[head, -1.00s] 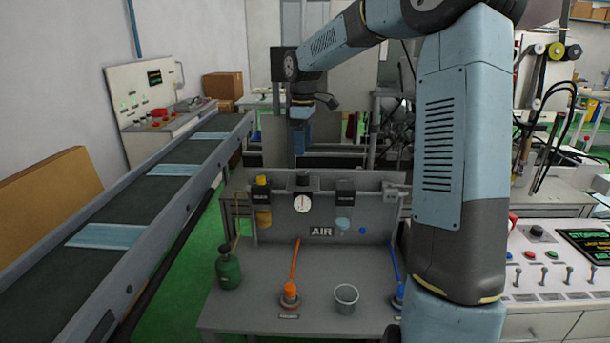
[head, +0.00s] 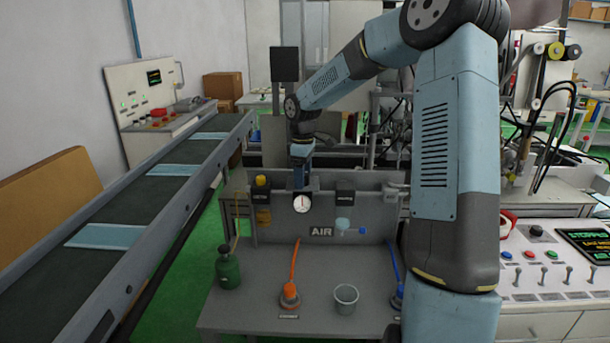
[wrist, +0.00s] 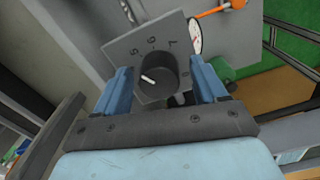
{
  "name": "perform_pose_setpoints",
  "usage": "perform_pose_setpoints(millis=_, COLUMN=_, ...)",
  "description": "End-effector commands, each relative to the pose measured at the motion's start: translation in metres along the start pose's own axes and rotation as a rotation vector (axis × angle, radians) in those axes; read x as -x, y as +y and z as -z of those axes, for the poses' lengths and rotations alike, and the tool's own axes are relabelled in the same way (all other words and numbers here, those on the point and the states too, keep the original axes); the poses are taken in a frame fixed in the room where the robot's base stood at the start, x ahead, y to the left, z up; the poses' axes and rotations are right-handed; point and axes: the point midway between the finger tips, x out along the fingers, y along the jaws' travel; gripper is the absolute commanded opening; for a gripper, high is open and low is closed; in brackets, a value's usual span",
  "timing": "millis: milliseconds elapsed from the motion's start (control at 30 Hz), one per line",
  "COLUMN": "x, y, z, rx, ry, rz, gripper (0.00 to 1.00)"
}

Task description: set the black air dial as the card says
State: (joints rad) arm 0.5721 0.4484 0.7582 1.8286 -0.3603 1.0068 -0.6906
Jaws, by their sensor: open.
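The black air dial (wrist: 158,76) shows in the wrist view, a round black knob with a white pointer mark, on a grey plate (wrist: 118,48) with several markings. My gripper (wrist: 165,80) is open, with one blue finger on each side of the dial. I cannot tell whether the fingers touch it. In the head view my gripper (head: 300,180) is directly above the white pressure gauge (head: 302,204) on the AIR panel (head: 350,215) and hides the dial. No card that I can read shows.
The bench below holds a green oil can (head: 228,268), an orange fitting (head: 290,296) and a metal cup (head: 346,298). A yellow-topped unit (head: 262,190) and a black-topped unit (head: 345,190) flank the gauge. A conveyor (head: 150,210) runs along the left.

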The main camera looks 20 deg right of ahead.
Motion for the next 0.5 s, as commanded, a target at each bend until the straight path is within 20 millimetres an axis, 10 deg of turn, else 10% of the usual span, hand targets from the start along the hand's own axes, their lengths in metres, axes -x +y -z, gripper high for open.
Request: perform_pose_setpoints(millis=500, x=0.0002, y=-0.0006, z=0.0005, rx=0.001, ry=0.000, rz=0.001, gripper=0.29)
